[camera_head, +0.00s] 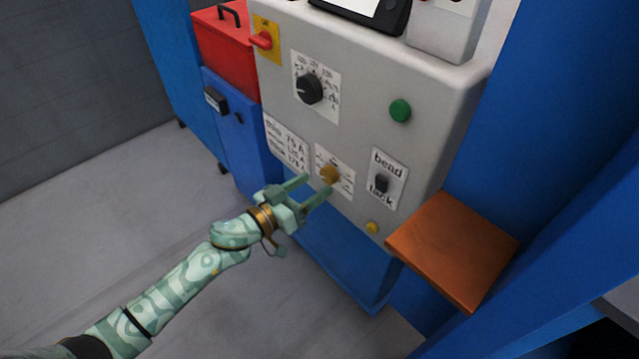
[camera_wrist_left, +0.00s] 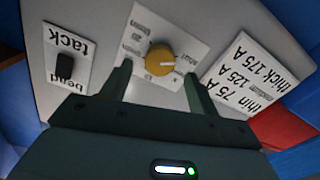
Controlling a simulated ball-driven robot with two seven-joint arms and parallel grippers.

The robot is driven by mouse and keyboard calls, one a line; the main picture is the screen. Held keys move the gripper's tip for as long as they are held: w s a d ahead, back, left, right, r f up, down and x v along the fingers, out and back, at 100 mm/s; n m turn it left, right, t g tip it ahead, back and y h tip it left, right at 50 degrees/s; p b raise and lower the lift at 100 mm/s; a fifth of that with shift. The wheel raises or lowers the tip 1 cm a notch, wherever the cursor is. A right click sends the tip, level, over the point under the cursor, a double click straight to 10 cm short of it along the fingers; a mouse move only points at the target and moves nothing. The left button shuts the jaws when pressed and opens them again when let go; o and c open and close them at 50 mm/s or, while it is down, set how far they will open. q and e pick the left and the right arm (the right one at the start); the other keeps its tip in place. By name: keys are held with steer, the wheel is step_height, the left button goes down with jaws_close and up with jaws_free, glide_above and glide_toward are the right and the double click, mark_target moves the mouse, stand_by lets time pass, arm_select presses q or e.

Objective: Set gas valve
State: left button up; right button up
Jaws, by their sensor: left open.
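The gas valve looks to be the brass-yellow knob (camera_head: 329,174) on a white label plate, low on the front of the grey machine panel (camera_head: 365,105). My left gripper (camera_head: 313,188) is open in front of it, its two fingers pointing at the panel. In the left wrist view the knob (camera_wrist_left: 160,58) shows beyond and between the two fingertips (camera_wrist_left: 155,78). The fingers do not appear to grip it; whether they touch it I cannot tell. My right gripper is not in view.
A black dial (camera_head: 309,89), a green button (camera_head: 400,110), a bead/tack switch (camera_head: 382,184) and a small yellow button (camera_head: 372,228) are on the same panel. An orange-brown shelf (camera_head: 452,247) juts out at the right. A red toolbox (camera_head: 225,50) stands at the upper left. The left floor is clear.

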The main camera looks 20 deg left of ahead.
mark_target(330, 175)
arm_select(q)
steer(key=shift+x, duration=1.3)
steer(key=c, duration=1)
steer(key=shift+o, duration=0.2)
